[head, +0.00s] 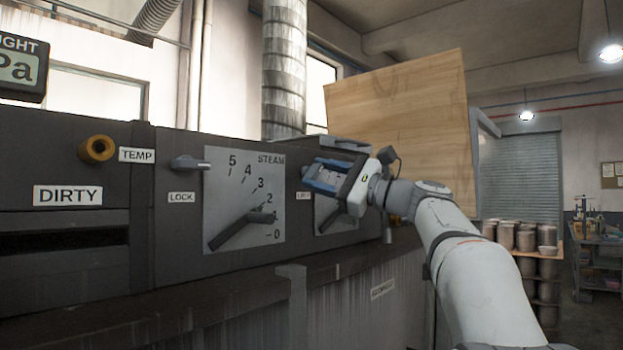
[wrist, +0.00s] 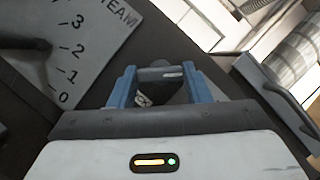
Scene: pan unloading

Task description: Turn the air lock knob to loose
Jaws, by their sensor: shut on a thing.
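My gripper (head: 318,176) is at the dark machine panel, beside the steam dial. In the wrist view its two blue fingers (wrist: 160,88) are shut on a small grey knob (wrist: 160,73), with one finger on each side. In the head view the fingers mostly hide this knob, and a small white label (head: 304,196) below it is partly covered and hard to read. Another grey knob (head: 190,162) stands free to the left, pointing sideways, above a label reading LOCK (head: 181,197).
The steam dial (head: 245,190) with its dark pointer lies left of my gripper, and a second dial (head: 335,215) is partly hidden below it. A brass fitting (head: 97,149) and a DIRTY label (head: 68,195) are further left. A wooden board (head: 405,105) rises behind my arm.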

